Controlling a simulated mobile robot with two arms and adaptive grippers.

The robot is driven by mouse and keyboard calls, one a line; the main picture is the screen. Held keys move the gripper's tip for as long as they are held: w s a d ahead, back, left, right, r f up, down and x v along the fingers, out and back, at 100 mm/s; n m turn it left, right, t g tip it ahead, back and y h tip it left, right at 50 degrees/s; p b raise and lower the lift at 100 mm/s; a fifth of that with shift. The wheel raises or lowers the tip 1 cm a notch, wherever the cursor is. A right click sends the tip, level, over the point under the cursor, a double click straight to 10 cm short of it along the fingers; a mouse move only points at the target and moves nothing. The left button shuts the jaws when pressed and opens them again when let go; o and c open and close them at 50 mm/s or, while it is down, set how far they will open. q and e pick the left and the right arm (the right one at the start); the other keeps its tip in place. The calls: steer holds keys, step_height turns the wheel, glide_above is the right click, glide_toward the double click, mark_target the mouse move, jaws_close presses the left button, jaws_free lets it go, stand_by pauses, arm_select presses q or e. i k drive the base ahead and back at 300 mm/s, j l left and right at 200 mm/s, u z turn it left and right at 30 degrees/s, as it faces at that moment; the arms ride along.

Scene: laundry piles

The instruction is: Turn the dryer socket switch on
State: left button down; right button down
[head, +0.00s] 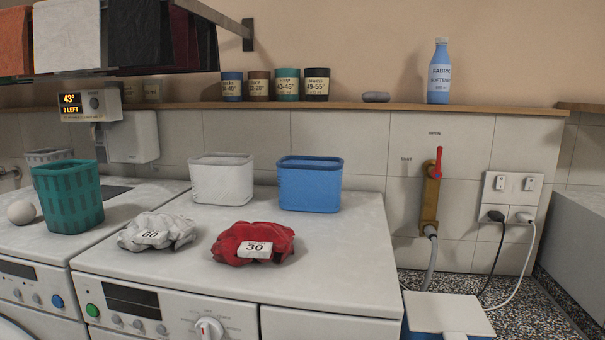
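A white double socket plate (487,200) is on the tiled wall at the right. It has two small rocker switches, a left switch (501,183) and a right switch (529,183). A black plug (495,216) sits below the left switch and a white plug (524,218) below the right one. The switches are too small to tell on from off, and I see no readable label saying which socket is the dryer's. Cables run down from both plugs.
A brass water valve (429,200) with a raised red lever is left of the sockets. White machines (340,245) carry red laundry (253,243), grey laundry (157,231) and bins. A grey block (580,240) is at far right.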

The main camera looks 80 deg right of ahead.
mark_target(500, 180)
steer(key=z, duration=3.9)
